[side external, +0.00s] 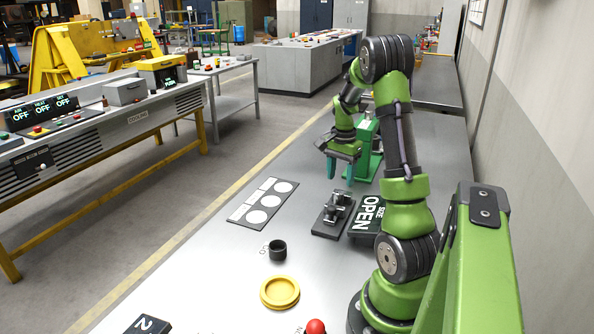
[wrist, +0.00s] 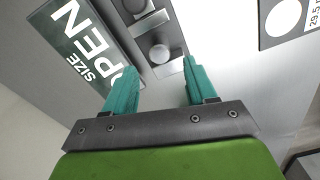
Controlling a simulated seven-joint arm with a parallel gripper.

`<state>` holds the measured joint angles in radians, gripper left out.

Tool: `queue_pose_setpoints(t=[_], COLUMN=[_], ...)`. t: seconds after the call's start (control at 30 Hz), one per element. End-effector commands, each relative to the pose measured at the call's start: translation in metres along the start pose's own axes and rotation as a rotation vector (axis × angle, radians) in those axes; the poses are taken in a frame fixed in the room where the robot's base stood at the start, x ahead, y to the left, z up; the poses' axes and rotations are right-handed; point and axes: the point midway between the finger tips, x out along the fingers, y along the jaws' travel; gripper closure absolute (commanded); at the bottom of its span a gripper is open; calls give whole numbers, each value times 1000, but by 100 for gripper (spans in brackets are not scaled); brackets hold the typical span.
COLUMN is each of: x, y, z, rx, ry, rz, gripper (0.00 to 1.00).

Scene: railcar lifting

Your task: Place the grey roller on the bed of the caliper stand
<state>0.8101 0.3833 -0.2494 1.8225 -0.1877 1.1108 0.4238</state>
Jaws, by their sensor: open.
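The caliper stand (side external: 325,229) has a dark base with shiny grey metal parts on top, and sits on the grey bench. My gripper (side external: 341,180) is behind and above it, fingers apart and pointing down, with nothing seen between them. In the wrist view the stand (wrist: 172,68) lies beyond the teal fingertips of my gripper (wrist: 160,66). A rounded grey piece (wrist: 159,54) shows on the stand between the fingertips. I cannot tell whether this piece is the grey roller or part of the stand. No loose grey roller is clearly seen elsewhere.
An OPEN SIZE display (side external: 367,215) stands right of the stand. A plate with white circles (side external: 263,203) lies left. A black cup (side external: 278,250), yellow dish (side external: 280,292) and red knob (side external: 315,326) are nearer. A green machine (side external: 367,150) stands behind my gripper.

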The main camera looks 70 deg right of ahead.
Motion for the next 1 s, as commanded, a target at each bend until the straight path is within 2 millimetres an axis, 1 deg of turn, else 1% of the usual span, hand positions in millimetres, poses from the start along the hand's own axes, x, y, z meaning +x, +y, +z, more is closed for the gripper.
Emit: queue_pose_setpoints(t=[0.03, 0.1, 0.27, 0.37, 0.47, 0.57, 0.6, 0.67, 0.7, 0.77, 0.8, 0.9, 1.0], x=[-11, -22, -37, -48, -67, -92, -102, -115, -122, -131, -135, -141, -142], y=[-1, -1, 0, -6, -20, -31, -31, -27, -20, -8, 3, 31, 55], z=[0, 0, 1, 15, 54, 119, 149, 191, 218, 256, 278, 322, 350], rx=[-1, 0, -2, -45, -175, -385, -482, -628, -724, -865, -956, -1151, -1294], ry=[2, 2, 0, 2, 10, 23, 29, 40, 48, 62, 72, 97, 119], rz=[-3, -3, -2, -24, -90, -192, -238, -305, -350, -417, -459, -555, -629], gripper=[44, 44, 44, 44, 44, 44, 44, 44, 44, 44, 44, 44, 44])
